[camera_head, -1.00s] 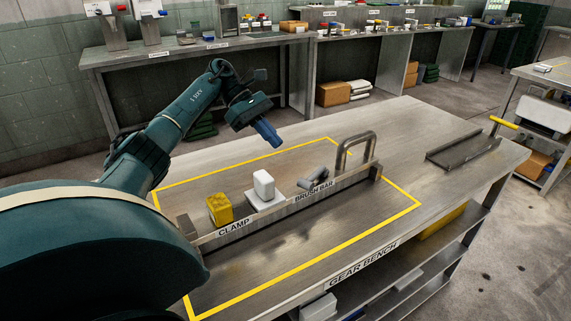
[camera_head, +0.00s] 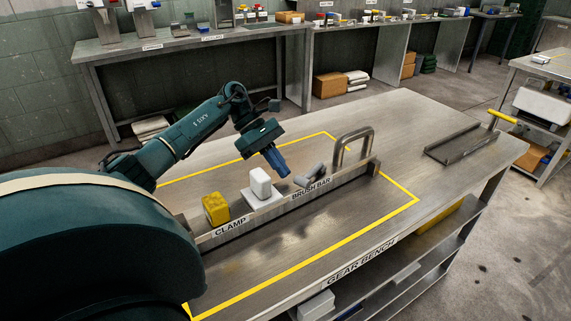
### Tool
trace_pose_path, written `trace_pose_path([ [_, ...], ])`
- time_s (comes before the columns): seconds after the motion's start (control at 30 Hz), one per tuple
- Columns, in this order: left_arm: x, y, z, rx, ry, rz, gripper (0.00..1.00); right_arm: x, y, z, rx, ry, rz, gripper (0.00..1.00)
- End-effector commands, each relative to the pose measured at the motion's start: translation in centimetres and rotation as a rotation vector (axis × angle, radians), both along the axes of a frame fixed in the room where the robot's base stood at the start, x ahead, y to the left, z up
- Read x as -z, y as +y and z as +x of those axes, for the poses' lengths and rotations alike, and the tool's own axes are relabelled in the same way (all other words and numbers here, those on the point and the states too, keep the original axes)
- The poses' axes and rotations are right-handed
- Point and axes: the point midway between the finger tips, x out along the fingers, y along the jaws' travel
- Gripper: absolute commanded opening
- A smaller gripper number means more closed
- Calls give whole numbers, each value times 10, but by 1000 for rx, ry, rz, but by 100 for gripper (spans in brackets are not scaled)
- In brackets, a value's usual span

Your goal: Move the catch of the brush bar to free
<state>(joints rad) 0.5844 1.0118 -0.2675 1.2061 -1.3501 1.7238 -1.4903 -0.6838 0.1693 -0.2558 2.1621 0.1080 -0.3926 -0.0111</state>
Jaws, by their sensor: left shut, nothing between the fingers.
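The label BRUSH BAR (camera_head: 311,190) is on a low metal rail (camera_head: 265,214) on the bench. Behind this label lies a dark grey angled piece (camera_head: 309,175), which may be the catch; I cannot tell its setting. Left of it, a white block (camera_head: 260,183) stands upright on a pale plate (camera_head: 268,201). A yellow block (camera_head: 216,209) stands behind the label CLAMP (camera_head: 230,227). My left gripper (camera_head: 284,175), with blue fingers, is shut and empty. It points down between the white block and the grey piece; I cannot tell whether it touches either. My right gripper is not in view.
A metal arch (camera_head: 353,136) stands at the rail's right end, and a yellow line borders this area of the gear bench (camera_head: 420,125). A metal channel (camera_head: 463,145) lies further right. The bench front inside the line is clear.

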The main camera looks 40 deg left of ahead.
Motion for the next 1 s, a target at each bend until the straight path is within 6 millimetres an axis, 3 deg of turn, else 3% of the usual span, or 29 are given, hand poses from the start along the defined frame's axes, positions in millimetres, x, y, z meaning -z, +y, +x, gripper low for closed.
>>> trace_pose_path([
  [0.2, 0, -16, 2, 1, 1, -1, 0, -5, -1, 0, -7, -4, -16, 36],
  [0.53, 0, -17, 2, 0, 0, 0, 0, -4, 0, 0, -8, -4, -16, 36],
  [0.77, 4, -27, -2, 1, 0, 2, 0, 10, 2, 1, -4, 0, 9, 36],
  [1.0, 0, -28, -2, -1, 1, 0, 0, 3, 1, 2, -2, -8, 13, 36],
])
